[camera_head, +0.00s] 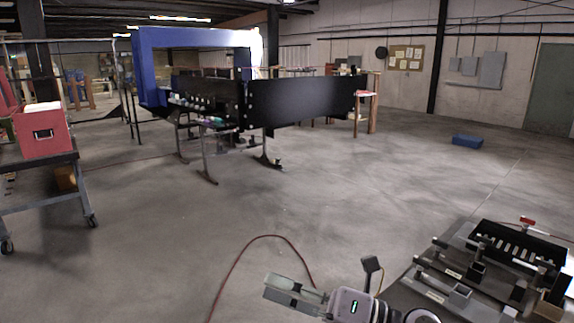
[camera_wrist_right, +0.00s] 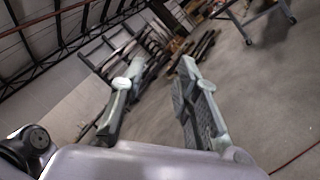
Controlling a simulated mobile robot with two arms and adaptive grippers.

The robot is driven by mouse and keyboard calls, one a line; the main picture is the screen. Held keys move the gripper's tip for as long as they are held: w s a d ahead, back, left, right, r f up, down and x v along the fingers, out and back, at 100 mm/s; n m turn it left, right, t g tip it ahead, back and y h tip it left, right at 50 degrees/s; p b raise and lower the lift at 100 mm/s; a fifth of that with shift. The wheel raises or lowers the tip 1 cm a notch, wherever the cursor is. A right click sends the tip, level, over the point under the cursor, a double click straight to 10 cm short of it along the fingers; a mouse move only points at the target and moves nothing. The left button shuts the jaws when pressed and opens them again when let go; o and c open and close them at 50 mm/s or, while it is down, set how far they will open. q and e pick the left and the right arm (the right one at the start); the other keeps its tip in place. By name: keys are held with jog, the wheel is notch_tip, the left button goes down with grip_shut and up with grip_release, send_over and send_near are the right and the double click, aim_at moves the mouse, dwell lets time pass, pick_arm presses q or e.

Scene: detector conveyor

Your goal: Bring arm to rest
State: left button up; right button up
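My right gripper (camera_head: 268,287) is low in the head view, over the bare floor, with its fingers pointing left. In the right wrist view the same gripper (camera_wrist_right: 157,74) shows its two fingers apart with nothing between them. It touches no object. Part of my right wrist shows beside it, and the rest of the arm runs out at the bottom edge. My left gripper and left arm are not in the head view.
A blue detector arch (camera_head: 150,65) with a black-sided conveyor (camera_head: 300,102) stands ahead. A cart (camera_head: 40,172) with a red bin (camera_head: 42,143) is at left. A grey fixture bench (camera_head: 408,292) is close at right. A blue box (camera_head: 467,141) lies on the otherwise open floor.

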jog(key=w+d+f+m+t+h, duration=0.1)
jog(key=w+d+m+t+h, duration=0.1)
jog(key=d+m+t+h, duration=0.7)
jog(key=w+d+f+m+t+h, duration=0.25)
jog(key=m+t, duration=0.25)
jog(key=m, duration=0.9)
jog(key=s+d+f+m+g+h, duration=0.25)
jog(key=d+f+m+h, duration=0.2)
jog(key=f, duration=0.25)
jog(key=s+d+f+m+g+h, duration=0.25)
jog(key=d+f+m, duration=0.2)
jog(key=f, duration=0.25)
jog(key=s+f+m+g, duration=0.3)
jog(key=s+f+g, duration=0.4)
jog(key=s, duration=0.4)
jog(key=s+f+m+g, duration=0.2)
jog(key=s+f+g, duration=0.3)
jog(key=s+f, duration=0.5)
notch_tip(320, 180, down, 23)
jog(key=s, duration=0.2)
jog(key=s+d+f+g, duration=0.1)
jog(key=s+d+f, duration=0.1)
jog(key=s+f, duration=0.6)
jog(key=s+d+f+g, duration=0.1)
jog(key=s+f, duration=0.8)
jog(key=shift+d+f+h, duration=0.25)
jog(key=shift+d+h, duration=0.1)
jog(key=shift+h, duration=0.1)
